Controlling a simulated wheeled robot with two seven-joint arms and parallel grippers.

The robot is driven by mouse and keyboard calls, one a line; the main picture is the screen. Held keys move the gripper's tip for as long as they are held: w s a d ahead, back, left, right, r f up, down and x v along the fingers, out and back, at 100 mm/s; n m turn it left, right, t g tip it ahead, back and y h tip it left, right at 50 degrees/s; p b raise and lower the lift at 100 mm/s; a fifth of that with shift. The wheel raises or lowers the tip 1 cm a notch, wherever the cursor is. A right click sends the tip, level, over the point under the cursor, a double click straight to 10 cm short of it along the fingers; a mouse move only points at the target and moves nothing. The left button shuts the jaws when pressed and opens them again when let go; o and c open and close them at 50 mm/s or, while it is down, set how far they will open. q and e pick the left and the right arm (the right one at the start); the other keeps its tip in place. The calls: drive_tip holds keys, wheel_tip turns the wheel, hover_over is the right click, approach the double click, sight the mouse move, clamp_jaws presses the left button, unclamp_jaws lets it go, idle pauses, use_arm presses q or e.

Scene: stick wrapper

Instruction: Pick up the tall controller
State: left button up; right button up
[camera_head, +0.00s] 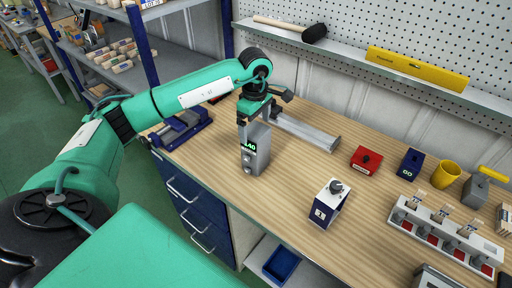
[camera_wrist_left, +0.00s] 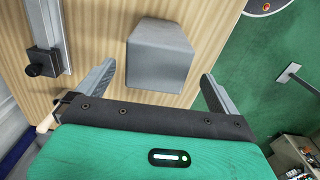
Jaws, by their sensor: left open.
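The tall controller (camera_head: 256,150) is a grey upright box with a small green-lit display and round knobs on its front. It stands on the wooden workbench (camera_head: 300,165). My left gripper (camera_head: 256,118) is at its top in the head view. In the left wrist view the controller's grey top (camera_wrist_left: 160,53) shows between the two spread fingers of my left gripper (camera_wrist_left: 160,85). The fingers are open, with a visible gap on each side. My right gripper is not in view.
A grey metal rail (camera_head: 305,130) lies just behind the controller, and a blue vise (camera_head: 182,128) stands to its left. A white-and-blue box with a knob (camera_head: 328,203), a red box (camera_head: 366,159) and a yellow cup (camera_head: 445,174) stand to the right. Bench between is clear.

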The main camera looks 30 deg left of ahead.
sight(256, 130)
use_arm(q)
drive_tip(key=shift+f+p, duration=0.35)
drive_tip(key=shift+p, duration=0.05)
wheel_tip(256, 130, down, 3)
drive_tip(key=shift+w+f+p, duration=0.15)
drive_tip(key=shift+p, duration=0.7)
drive_tip(key=shift+f, duration=0.45)
drive_tip(key=shift+w, duration=0.1)
drive_tip(key=c, duration=1.7)
drive_tip(key=shift+r, duration=0.2)
